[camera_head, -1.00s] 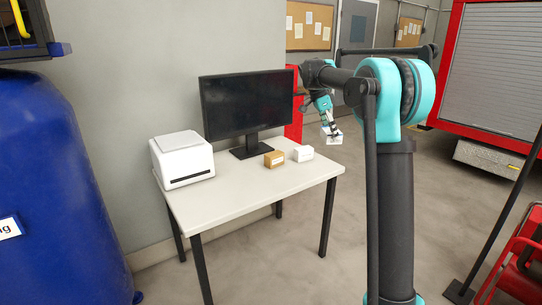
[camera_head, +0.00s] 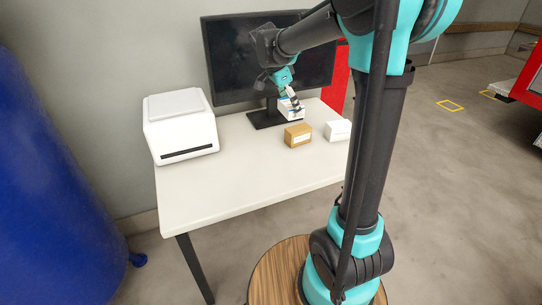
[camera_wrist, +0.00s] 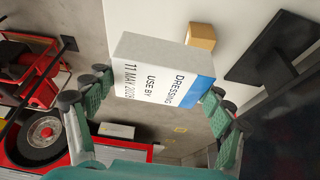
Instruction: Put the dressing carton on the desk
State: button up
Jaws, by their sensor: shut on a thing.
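The dressing carton (camera_wrist: 150,75) is a white box with a blue band, printed "DRESSING" and "USE BY" with a date. My gripper (camera_head: 294,104) is shut on it; in the wrist view the green fingers (camera_wrist: 155,110) lie along both sides. In the head view the carton (camera_head: 287,113) shows behind the small brown box, in front of the monitor stand. The white desk (camera_head: 215,190) is beneath that area. The wrist view shows carton and desk top (camera_wrist: 240,18) overlapping; whether they touch, I cannot tell.
A brown box (camera_head: 298,136) and a white box (camera_head: 338,130) sit on the desk's right part. A black monitor (camera_head: 235,60) stands close behind my gripper. A white printer (camera_head: 181,128) is at the left. The desk's front middle is clear. A blue barrel (camera_head: 50,180) stands left.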

aim_at(292, 116)
jog(key=s+f, duration=0.3)
jog(key=shift+d+f, duration=0.1)
notch_tip(292, 116, down, 14)
jog(key=shift+f, duration=0.1)
jog(key=shift+s+f, duration=0.1)
jog(key=shift+f, duration=2.2)
jog(key=o, duration=1.1)
jog(key=shift+f, duration=0.1)
jog(key=shift+o, duration=0.2)
